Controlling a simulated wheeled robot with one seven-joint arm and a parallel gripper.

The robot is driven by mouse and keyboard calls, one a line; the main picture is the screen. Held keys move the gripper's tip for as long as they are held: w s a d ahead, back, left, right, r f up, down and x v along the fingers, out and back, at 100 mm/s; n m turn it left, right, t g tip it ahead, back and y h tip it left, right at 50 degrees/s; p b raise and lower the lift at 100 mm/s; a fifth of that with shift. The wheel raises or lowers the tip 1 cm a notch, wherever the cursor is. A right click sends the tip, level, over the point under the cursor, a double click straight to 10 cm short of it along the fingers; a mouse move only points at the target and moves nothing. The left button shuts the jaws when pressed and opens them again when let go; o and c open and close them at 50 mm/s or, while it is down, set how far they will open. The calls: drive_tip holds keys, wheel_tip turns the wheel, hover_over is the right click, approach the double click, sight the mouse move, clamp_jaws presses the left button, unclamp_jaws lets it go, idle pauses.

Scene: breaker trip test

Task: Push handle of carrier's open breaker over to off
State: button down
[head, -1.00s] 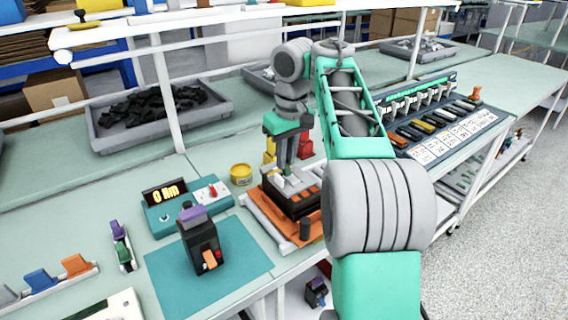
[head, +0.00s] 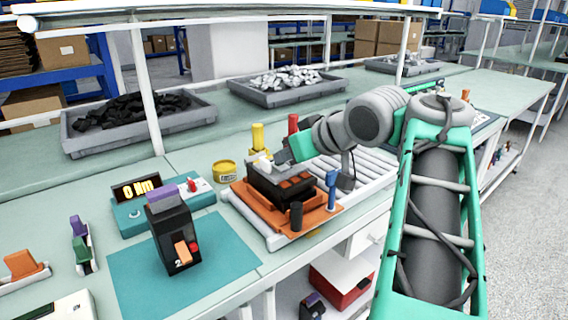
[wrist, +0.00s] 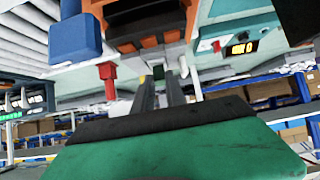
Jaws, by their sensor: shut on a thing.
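The orange carrier (head: 318,222) sits on the conveyor with a black open breaker (head: 268,188) on it. Pale grey-white parts (head: 262,163) show on the breaker's top far side. My gripper (wrist: 160,80) reaches in from the right in the head view, low and sideways, with its fingertips at those parts. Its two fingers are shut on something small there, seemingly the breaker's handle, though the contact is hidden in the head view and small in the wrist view. The carrier's orange body (wrist: 150,45) and dark breaker fill the upper middle of the wrist view.
A blue post (head: 331,190) and a black cylinder (head: 296,215) stand on the carrier's near side. Yellow and red posts (head: 293,124) rise behind. A torque tester (head: 135,208) and a black unit (head: 172,240) on a teal mat are left. Rollers (head: 365,170) lie bare rightward.

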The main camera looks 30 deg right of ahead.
drive_tip(key=shift+s+d+f+t+b, duration=0.1)
drive_tip(key=shift+s+f+t+b, duration=0.2)
drive_tip(key=shift+t+b, duration=0.3)
drive_tip(key=c, duration=1.4)
unclamp_jaws()
drive_tip(key=shift+o, duration=0.2)
drive_tip(key=shift+s+r, duration=0.1)
drive_tip(key=shift+r, duration=0.05)
drive_tip(key=p+v, duration=0.6)
drive_tip(key=v, duration=0.1)
drive_tip(key=shift+s, duration=0.25)
